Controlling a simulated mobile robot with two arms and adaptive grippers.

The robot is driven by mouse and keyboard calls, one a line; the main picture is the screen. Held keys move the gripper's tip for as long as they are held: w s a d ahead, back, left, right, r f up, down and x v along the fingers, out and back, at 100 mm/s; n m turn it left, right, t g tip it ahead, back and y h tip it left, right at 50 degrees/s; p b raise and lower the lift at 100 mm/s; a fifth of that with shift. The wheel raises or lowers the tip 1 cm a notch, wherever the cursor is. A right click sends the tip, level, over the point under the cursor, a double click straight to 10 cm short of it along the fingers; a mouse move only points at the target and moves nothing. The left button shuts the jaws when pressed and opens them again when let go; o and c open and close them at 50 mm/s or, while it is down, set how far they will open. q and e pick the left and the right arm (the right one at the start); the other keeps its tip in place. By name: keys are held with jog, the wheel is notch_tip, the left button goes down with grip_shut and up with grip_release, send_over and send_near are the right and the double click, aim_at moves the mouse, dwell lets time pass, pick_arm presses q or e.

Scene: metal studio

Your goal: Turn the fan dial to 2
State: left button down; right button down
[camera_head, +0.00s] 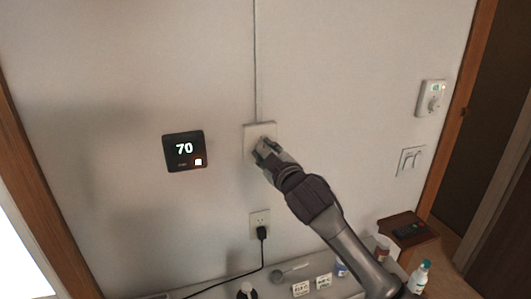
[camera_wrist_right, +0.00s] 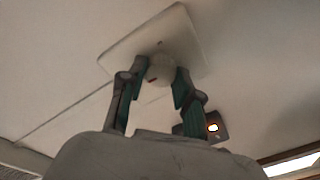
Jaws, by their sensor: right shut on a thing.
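A square white wall plate (camera_head: 251,130) sits on the wall, right of the thermostat. My right gripper (camera_head: 263,151) reaches up to this plate and covers most of it. In the right wrist view the plate (camera_wrist_right: 185,30) carries a small round white dial (camera_wrist_right: 160,66) with a dark mark on it. My right gripper (camera_wrist_right: 157,84) is shut on this dial, one finger on each side. I cannot read any numbers around the dial. My left gripper is not in view.
An outlet (camera_head: 260,218) with a black plug is below. Another white dial control (camera_head: 431,98) and a switch plate (camera_head: 411,161) are at right. A bottle (camera_head: 419,277) stands at the lower right.

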jog(key=m, duration=0.2)
jog(key=shift+f+m+b, duration=0.1)
jog(key=shift+m+b, duration=0.3)
jog(key=m, duration=0.2)
jog(key=shift+m, duration=0.4)
jog(key=m+t, duration=0.1)
jog(key=m, duration=0.4)
jog(key=shift+m, duration=0.3)
jog(key=c, duration=0.8)
grip_release()
